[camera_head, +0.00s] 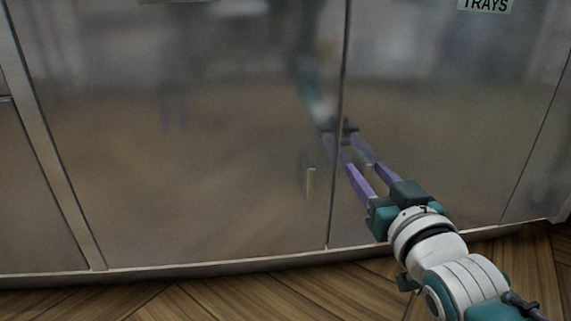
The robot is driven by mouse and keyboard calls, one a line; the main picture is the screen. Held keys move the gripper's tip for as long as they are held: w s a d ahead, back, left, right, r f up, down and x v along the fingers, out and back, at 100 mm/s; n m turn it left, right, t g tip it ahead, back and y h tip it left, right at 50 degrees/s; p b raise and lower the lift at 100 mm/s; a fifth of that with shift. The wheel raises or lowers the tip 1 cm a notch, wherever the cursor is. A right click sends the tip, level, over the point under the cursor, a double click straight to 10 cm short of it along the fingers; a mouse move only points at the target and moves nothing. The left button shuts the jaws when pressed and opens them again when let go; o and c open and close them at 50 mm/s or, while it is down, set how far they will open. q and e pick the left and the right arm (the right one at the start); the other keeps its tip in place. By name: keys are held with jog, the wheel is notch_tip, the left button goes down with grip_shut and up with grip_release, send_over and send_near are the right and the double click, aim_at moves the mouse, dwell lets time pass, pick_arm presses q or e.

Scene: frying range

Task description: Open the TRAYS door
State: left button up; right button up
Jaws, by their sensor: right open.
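The TRAYS door (440,110) is the steel panel right of the dark vertical seam, and it looks closed. Its label (486,5) shows at the top right. My right gripper (362,164) is open, with its purple fingers pointing at the left part of this door, close to the seam. The gripper's mirror image shows in the steel just beyond the tips. My left gripper is not in view.
A neighbouring steel door (180,150) fills the left, with a short upright handle (311,184) near the seam. A low sill runs under the doors. The wood floor (250,300) in front looks clear.

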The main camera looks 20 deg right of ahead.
grip_shut()
dwell(1.4)
